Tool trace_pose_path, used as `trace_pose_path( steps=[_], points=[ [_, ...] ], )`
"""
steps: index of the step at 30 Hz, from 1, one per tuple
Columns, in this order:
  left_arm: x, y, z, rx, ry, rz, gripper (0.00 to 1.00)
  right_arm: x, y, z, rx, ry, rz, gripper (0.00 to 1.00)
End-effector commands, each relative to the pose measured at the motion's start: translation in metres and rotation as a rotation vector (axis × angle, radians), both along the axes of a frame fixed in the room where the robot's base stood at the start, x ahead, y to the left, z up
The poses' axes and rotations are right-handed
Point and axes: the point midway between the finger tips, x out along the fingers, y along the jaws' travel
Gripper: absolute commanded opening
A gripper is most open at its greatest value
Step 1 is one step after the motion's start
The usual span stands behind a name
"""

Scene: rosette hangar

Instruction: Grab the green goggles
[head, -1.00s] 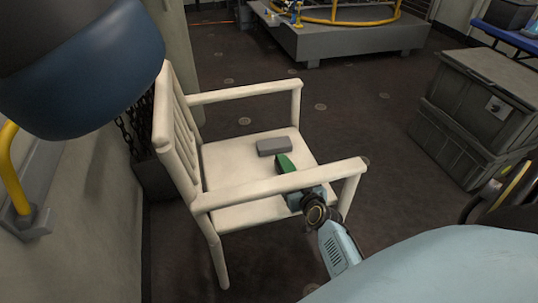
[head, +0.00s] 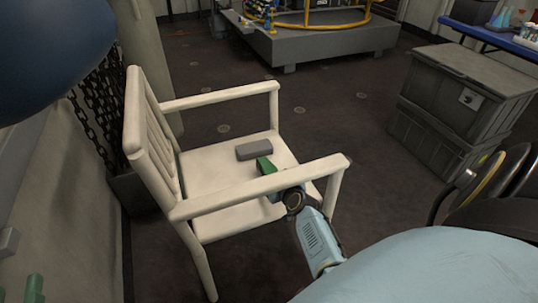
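A small dark green thing (head: 265,165) shows over the seat of the white chair (head: 205,165), just past the near armrest. It may be the goggles or part of my gripper; its shape is too small to tell. My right arm comes in from the lower right, and its blue-grey gripper end (head: 276,194) is at the near armrest, which partly hides it. The fingertips cannot be made out clearly. My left gripper is not visible.
A grey block (head: 254,149) lies on the seat, behind the green thing. A dark lidded crate (head: 463,105) stands at right. Green rounded pieces (head: 35,288) show at the bottom left edge. The floor behind the chair is clear.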

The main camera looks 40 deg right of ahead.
Motion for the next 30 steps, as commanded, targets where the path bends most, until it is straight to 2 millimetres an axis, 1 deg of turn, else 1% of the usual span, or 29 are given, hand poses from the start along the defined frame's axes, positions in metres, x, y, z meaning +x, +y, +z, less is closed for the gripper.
trace_pose_path(
  steps=[6, 9, 12, 16, 23, 30],
  points=[
    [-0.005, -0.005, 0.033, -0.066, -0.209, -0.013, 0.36, 0.014, -0.006, -0.007, 0.001, 0.000, 0.000, 0.74],
    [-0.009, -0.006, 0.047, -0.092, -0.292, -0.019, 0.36, 0.019, -0.008, -0.009, 0.000, 0.000, 0.000, 0.74],
    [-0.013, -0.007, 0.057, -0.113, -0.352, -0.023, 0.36, 0.023, -0.009, -0.010, 0.001, 0.001, 0.000, 0.74],
    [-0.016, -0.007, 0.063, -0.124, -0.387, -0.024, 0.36, 0.025, -0.009, -0.011, 0.000, 0.001, 0.000, 0.74],
    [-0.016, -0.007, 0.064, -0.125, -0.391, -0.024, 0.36, 0.025, -0.009, -0.010, -0.001, 0.001, 0.000, 0.74],
    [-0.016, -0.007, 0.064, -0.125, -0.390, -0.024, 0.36, 0.025, -0.010, -0.010, -0.001, 0.001, 0.000, 0.43]
  ],
)
